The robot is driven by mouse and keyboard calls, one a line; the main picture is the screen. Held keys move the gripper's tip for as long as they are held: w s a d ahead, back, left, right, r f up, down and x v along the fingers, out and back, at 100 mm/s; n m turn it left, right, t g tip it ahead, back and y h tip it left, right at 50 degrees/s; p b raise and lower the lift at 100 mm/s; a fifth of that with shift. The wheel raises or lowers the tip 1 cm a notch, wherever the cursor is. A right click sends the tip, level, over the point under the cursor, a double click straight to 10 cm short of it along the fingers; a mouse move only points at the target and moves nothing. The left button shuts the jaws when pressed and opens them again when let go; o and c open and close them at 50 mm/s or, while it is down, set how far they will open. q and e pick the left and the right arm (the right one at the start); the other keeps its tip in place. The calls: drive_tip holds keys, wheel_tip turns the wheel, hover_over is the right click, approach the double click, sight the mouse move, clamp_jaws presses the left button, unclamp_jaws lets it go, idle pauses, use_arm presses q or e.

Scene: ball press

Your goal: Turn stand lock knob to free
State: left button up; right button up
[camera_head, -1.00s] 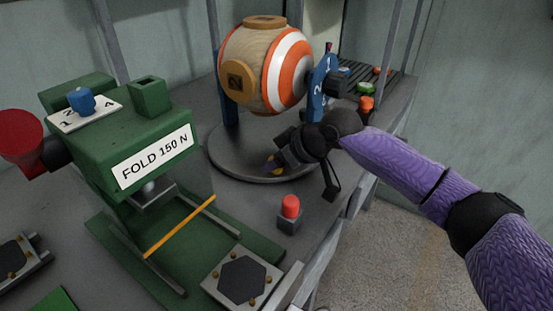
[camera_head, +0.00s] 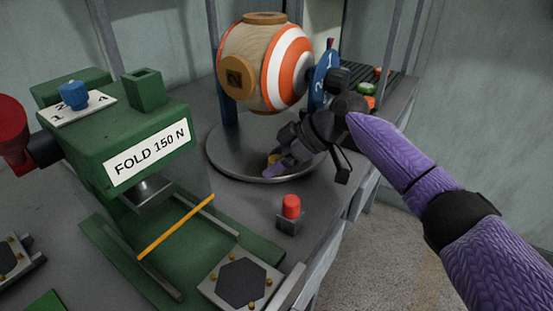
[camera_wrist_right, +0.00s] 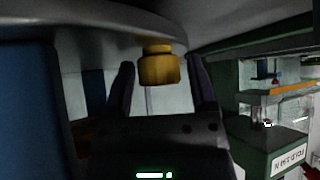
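The stand has a round grey base (camera_head: 222,158) and blue uprights (camera_head: 230,110), and holds a wooden ball (camera_head: 250,52) with orange and white stripes. In the right wrist view the yellow knob (camera_wrist_right: 160,66) sits between the two spread fingers of the right gripper (camera_wrist_right: 161,75), with a visible gap on each side. The right gripper is open. The knob's lock marking cannot be read. My left gripper is not in view.
A green press (camera_head: 125,125) labelled "FOLD 150 N" stands at the left, with a blue knob (camera_head: 74,95) on top. A red button (camera_head: 291,207) stands in front of the stand. The table edge lies to the right.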

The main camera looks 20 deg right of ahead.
drive_tip(key=shift+o, duration=0.4)
drive_tip(key=shift+d+r, duration=0.1)
drive_tip(key=shift+r, duration=0.1)
drive_tip(key=p+v, duration=0.3)
drive_tip(key=v, duration=0.4)
drive_tip(key=shift+s, duration=0.1)
